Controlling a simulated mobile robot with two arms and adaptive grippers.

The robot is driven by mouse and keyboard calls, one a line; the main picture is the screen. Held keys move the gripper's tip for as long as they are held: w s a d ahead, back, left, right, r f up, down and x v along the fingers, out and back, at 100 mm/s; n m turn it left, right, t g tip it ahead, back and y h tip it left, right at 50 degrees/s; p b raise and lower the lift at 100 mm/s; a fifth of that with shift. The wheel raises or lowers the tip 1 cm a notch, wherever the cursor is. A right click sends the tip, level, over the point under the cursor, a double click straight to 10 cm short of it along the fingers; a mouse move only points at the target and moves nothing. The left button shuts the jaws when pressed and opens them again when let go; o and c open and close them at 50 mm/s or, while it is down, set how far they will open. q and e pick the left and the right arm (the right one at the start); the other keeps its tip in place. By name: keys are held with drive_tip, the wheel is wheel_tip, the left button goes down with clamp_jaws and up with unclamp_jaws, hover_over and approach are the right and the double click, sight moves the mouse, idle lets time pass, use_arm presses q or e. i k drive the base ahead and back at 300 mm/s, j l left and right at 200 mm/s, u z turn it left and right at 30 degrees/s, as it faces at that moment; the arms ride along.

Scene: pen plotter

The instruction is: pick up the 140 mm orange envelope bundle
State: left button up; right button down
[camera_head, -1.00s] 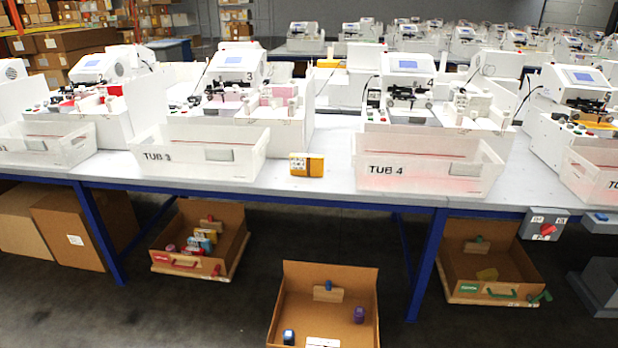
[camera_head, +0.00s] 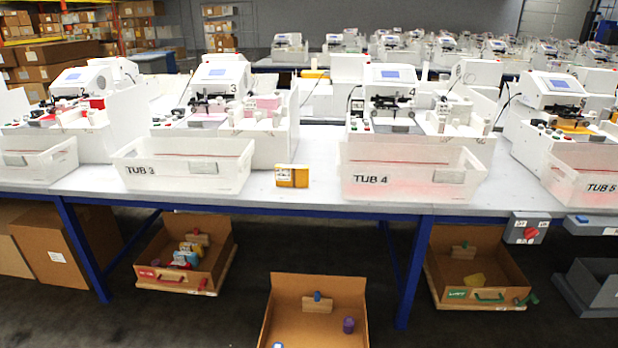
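An orange-yellow bundle (camera_head: 292,176) with a white label on its face stands on the table near its front edge. It sits between the white tub marked TUB 3 (camera_head: 185,178) and the white tub marked TUB 4 (camera_head: 400,184), apart from both. Its length cannot be read from here. Neither of my grippers shows in the head view.
The long grey table (camera_head: 262,201) has blue legs and carries several white plotter machines. Open cardboard boxes stand below: one at left (camera_head: 146,246), one at centre (camera_head: 264,318), one at right (camera_head: 437,280). A grey switch box (camera_head: 522,228) hangs at the table edge.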

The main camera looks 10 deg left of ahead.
sight(295, 175)
drive_tip(key=i+j+z, duration=0.15)
drive_tip(key=z, duration=0.25)
drive_tip(key=j+z, duration=0.3)
drive_tip(key=z, duration=0.15)
drive_tip(key=i+j+z, duration=0.1)
drive_tip(key=j+z, duration=0.5)
drive_tip(key=z, duration=0.2)
